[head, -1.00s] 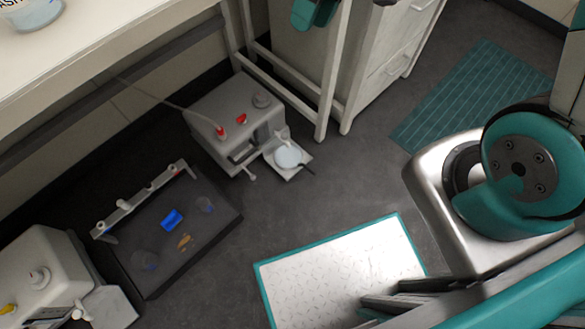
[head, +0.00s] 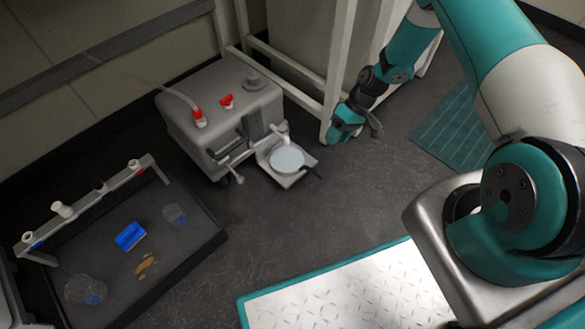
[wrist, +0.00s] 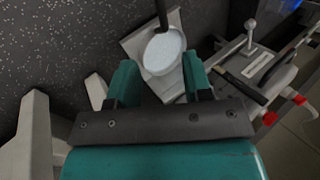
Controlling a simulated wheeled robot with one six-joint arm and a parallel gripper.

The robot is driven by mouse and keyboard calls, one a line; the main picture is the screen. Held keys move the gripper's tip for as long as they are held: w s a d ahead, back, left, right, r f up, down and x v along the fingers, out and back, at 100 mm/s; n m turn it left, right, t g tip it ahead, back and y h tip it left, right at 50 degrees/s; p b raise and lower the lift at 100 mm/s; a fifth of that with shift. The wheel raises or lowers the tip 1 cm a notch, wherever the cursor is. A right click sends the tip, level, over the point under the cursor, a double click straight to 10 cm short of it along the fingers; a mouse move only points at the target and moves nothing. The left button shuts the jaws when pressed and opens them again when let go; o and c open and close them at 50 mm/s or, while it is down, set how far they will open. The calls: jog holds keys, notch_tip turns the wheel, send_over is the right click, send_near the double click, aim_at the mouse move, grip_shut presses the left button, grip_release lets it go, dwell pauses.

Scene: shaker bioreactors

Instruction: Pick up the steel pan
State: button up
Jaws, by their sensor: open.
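The steel pan (head: 287,158), a round pale disc with a short dark handle, sits on the small plate at the front of a grey machine (head: 225,110). In the wrist view the pan (wrist: 163,52) lies beyond my fingertips, its dark handle pointing up the picture. My gripper (head: 346,122) is to the right of the pan and apart from it in the head view. In the wrist view my gripper (wrist: 160,78) shows two teal fingers spread apart with nothing held between them.
A dark tray (head: 200,245) with a blue block (head: 130,236), clear cups and a brown smear lies at left. A white bench leg (head: 336,75) stands close behind my gripper. A teal-edged metal plate (head: 350,290) lies in front. Dark floor between is clear.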

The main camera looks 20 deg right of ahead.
jog(key=b+x, duration=0.3)
jog(key=x, duration=0.2)
jog(key=b+x, duration=0.3)
jog(key=x, duration=0.3)
jog(key=b+x, duration=0.4)
jog(key=x, duration=0.1)
jog(key=shift+w+a+f, duration=0.25)
jog(key=shift+a, duration=0.15)
jog(key=shift+r, duration=0.1)
grip_shut()
